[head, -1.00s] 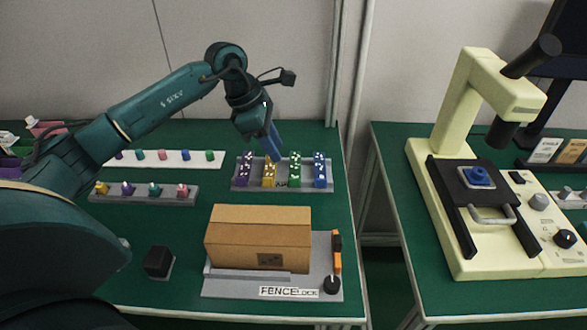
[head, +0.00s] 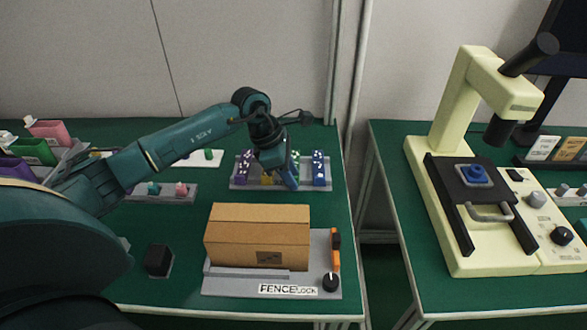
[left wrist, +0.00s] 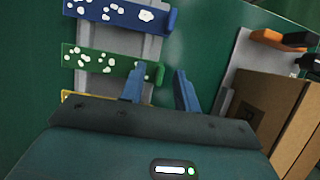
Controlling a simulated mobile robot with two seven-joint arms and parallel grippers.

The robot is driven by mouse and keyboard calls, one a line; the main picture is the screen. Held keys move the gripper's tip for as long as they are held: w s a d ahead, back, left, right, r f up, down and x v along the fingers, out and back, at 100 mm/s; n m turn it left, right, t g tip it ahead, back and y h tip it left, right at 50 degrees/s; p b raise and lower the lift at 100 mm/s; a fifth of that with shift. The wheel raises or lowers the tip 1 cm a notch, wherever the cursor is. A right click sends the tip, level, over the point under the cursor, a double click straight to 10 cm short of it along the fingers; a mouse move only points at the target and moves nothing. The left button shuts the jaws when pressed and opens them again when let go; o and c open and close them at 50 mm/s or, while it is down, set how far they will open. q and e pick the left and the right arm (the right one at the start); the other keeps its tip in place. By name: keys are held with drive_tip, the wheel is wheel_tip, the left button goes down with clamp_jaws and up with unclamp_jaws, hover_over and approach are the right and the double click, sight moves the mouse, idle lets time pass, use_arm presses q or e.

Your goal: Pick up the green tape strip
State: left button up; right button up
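The green tape strip (left wrist: 105,62) has white spots and a raised end tab. It lies on a grey rack (left wrist: 153,48) between the blue strip (left wrist: 120,14) and the yellow strip (left wrist: 66,96). In the head view only the back part of the green strip (head: 296,154) shows behind my gripper. My left gripper (head: 291,185) is at the front of the rack. In the left wrist view its two fingers (left wrist: 160,74) are apart, with the green tab seen between their tips. I cannot tell whether they touch it. My right gripper is not in view.
A purple strip (head: 245,166) is at the rack's left. A cardboard box (head: 258,236) sits on a grey fence fixture (head: 222,285) in front. A black block (head: 159,261) is left of it. A cream microscope (head: 450,115) stands on the right table.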

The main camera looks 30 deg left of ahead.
use_arm(q)
clamp_jaws()
drive_tip(key=shift+r, duration=0.15)
